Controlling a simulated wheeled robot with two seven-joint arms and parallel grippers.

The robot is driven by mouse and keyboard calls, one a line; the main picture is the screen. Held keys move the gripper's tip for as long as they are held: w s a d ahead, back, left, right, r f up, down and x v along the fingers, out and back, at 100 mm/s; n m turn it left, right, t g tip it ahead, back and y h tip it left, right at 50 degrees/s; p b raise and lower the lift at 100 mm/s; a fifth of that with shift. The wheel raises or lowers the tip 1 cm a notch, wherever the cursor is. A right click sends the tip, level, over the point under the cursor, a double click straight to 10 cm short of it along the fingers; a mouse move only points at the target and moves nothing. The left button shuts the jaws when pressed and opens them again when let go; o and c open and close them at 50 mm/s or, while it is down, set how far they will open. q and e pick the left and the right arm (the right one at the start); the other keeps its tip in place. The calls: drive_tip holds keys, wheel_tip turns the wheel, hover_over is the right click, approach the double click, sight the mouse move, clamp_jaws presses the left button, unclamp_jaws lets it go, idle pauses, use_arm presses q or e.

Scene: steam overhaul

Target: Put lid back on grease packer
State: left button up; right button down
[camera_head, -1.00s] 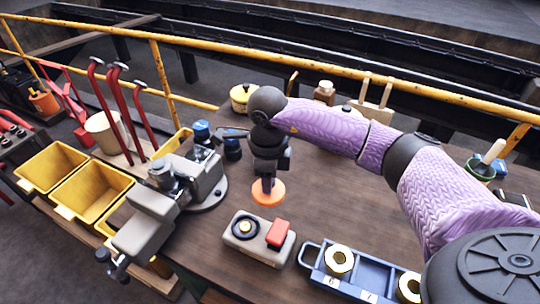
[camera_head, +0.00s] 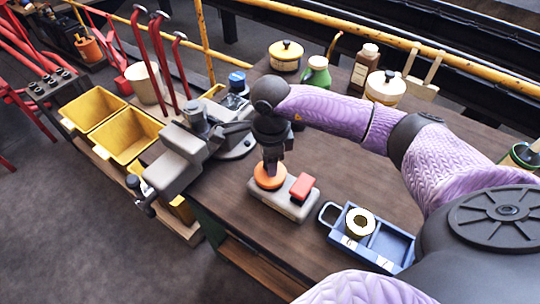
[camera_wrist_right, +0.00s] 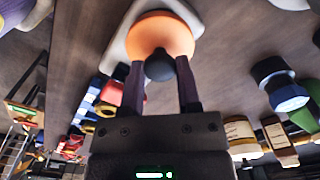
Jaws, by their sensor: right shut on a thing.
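The orange round lid (camera_head: 269,177) is over the left part of the grey grease packer (camera_head: 283,205), which has a red block (camera_head: 302,187) on its right part. My right gripper (camera_head: 271,165) points down and is shut on the lid's dark knob. The right wrist view shows the knob (camera_wrist_right: 160,67) between the two fingers (camera_wrist_right: 160,82), with the orange lid (camera_wrist_right: 158,34) beyond it and the packer's pale body (camera_wrist_right: 118,42) behind. The packer's black ring is hidden under the lid. I cannot tell whether the lid touches the packer. My left gripper is not in view.
A grey vise (camera_head: 187,150) stands left of the packer. A blue tray (camera_head: 385,262) with a metal ring (camera_head: 360,222) is on its right. Yellow bins (camera_head: 95,107) are further left. Pots and bottles line the back edge. The wooden bench (camera_head: 350,150) is clear behind the packer.

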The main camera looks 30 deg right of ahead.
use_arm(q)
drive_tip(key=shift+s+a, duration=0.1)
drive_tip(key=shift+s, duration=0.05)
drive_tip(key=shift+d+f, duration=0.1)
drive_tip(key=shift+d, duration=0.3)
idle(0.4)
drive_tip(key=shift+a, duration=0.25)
use_arm(e)
drive_tip(key=shift+f, duration=0.15)
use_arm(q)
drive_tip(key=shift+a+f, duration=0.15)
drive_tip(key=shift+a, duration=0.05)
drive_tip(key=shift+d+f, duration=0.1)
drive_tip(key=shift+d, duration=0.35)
use_arm(e)
drive_tip(key=shift+c, duration=1.2)
unclamp_jaws()
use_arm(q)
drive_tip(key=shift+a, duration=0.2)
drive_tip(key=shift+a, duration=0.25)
use_arm(e)
drive_tip(key=shift+o, duration=1.2)
